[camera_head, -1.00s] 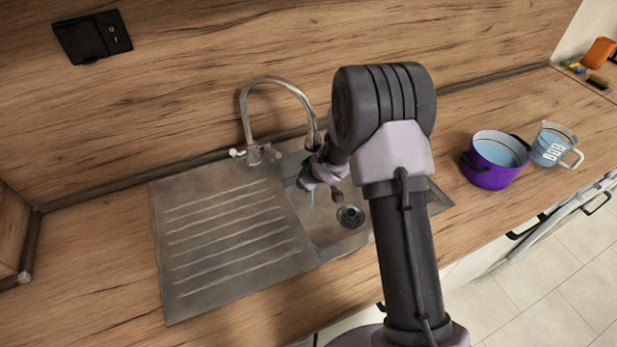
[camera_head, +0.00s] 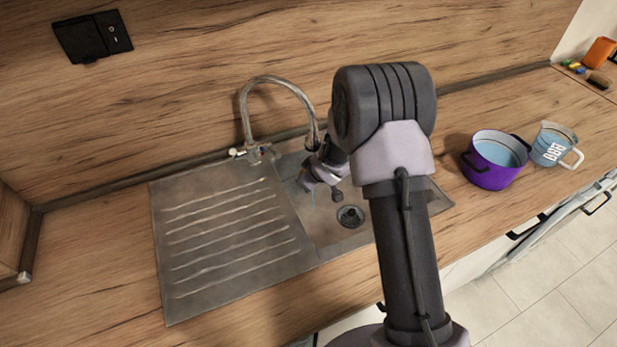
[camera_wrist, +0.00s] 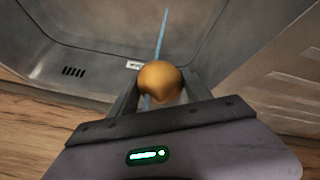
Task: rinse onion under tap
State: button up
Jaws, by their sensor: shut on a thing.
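In the wrist view the onion (camera_wrist: 160,82) is round and golden brown. My gripper (camera_wrist: 160,90) is shut on it, one finger at each side. A thin blue stream of water (camera_wrist: 163,35) reaches the onion and shows again beside it. In the head view my gripper (camera_head: 325,180) is over the sink basin (camera_head: 325,225), under the spout of the curved metal tap (camera_head: 275,88). The onion is hidden there by my wrist and arm. A little of the blue stream shows below my gripper.
The ribbed drainboard (camera_head: 225,235) to the left is bare. The drain (camera_head: 350,216) lies in the basin. A purple pot (camera_head: 492,165) and a light-blue mug (camera_head: 553,147) stand on the counter to the right. A black wall socket (camera_head: 92,37) is at upper left.

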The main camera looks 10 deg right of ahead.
jog(key=shift+s+f+b, duration=0.15)
jog(key=shift+s+b, duration=0.05)
jog(key=shift+b, duration=0.1)
jog(key=s+b, duration=0.5)
jog(key=s, duration=0.2)
jog(key=shift+s, duration=0.3)
dwell(0.8)
jog(key=s+r, duration=0.4)
jog(key=s, duration=0.1)
jog(key=shift+r+p, duration=0.15)
jog(key=shift+p, duration=0.2)
jog(key=shift+d, duration=0.1)
